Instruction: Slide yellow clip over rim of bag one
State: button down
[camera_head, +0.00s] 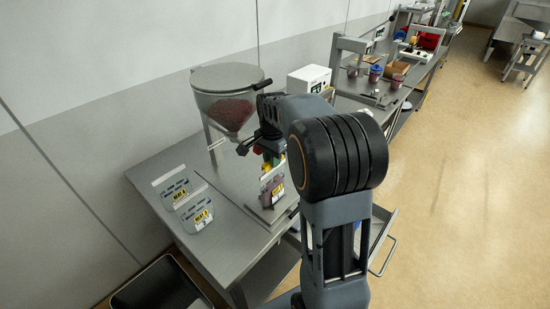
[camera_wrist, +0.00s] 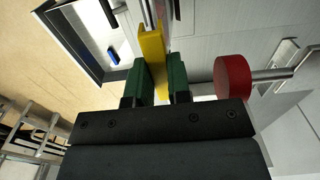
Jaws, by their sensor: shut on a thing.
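The yellow clip (camera_wrist: 152,48) is held between the green fingers of my gripper (camera_wrist: 162,80) in the wrist view. In the head view the clip (camera_head: 265,167) shows as a small yellow spot at my gripper (camera_head: 268,160), partly hidden by my arm. A filled bag (camera_head: 272,186) with dark reddish contents and a yellow label stands upright just below my gripper. I take it for bag one, but its label is too small to read. Whether the clip touches the bag's rim cannot be told.
A clear hopper (camera_head: 228,100) with red contents stands behind. A red round knob (camera_wrist: 233,77) is close right of my fingers. An open drawer (camera_head: 378,240) lies at right.

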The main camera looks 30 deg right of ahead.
jog(key=shift+f+b, duration=0.5)
jog(key=shift+f, duration=0.4)
jog(key=shift+f, duration=0.2)
jog(key=c, duration=1)
grip_release()
jog(key=shift+r, duration=0.1)
